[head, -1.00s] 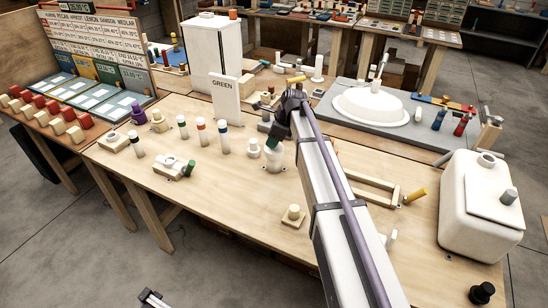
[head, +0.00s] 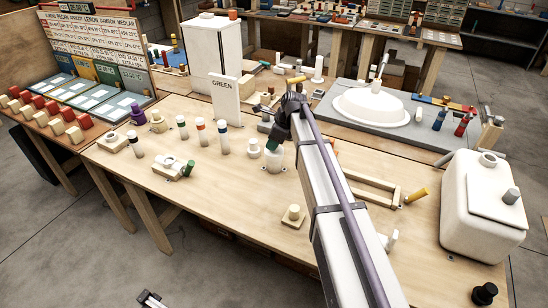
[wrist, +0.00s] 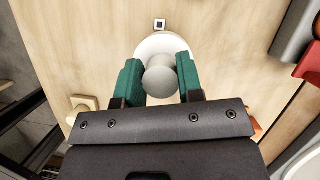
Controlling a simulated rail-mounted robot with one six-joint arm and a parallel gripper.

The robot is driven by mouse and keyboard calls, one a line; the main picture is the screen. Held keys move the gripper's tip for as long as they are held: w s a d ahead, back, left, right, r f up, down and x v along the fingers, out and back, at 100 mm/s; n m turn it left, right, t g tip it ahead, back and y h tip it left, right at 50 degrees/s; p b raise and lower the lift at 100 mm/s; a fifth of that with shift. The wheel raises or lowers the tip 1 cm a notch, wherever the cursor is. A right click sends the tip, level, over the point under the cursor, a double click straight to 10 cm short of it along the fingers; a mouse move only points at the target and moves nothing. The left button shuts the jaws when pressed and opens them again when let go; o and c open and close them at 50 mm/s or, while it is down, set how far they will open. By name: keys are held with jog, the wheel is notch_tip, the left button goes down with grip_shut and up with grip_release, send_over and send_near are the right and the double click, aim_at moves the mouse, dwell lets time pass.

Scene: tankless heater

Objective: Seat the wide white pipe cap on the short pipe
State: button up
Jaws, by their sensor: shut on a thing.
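My gripper (wrist: 160,80) has two green fingers shut on a round white knob (wrist: 159,83) in the wrist view. A wider white round body (wrist: 166,46) shows beyond the knob; I take knob and body to be the wide white pipe cap. In the head view my gripper (head: 272,146) points down over a white, roughly cylindrical shape (head: 274,161) on the wooden table. The short pipe is not clearly distinguishable there; cap and arm may hide it. I cannot tell whether the cap touches a pipe.
A white flanged fitting (head: 254,149) stands just left of my gripper. Several banded pipes (head: 223,137) stand further left, and a white valve piece (head: 172,168) lies in front of them. A wooden block with a peg (head: 293,216) sits near the front edge.

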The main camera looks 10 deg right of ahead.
jog(key=o, duration=1.2)
jog(key=p+v, duration=1)
jog(key=shift+s+d+r, duration=0.1)
jog(key=shift+r, duration=0.25)
jog(key=s+a+n+h, duration=0.1)
jog(key=s+n, duration=0.6)
jog(key=s, duration=0.2)
jog(key=s+a+f+n+g+h, duration=0.1)
jog(key=s+n, duration=0.7)
jog(key=s, duration=0.2)
jog(key=s+a+n+h, duration=0.1)
jog(key=s+n+h, duration=0.1)
jog(key=s+n, duration=0.5)
jog(key=shift+s+a+f+n+g, duration=0.1)
jog(key=shift+s+n+g, duration=0.1)
jog(key=shift+s, duration=0.6)
jog(key=shift+s+a+f+n+g, duration=0.1)
jog(key=shift+s+g, duration=0.1)
jog(key=shift+s, duration=0.65)
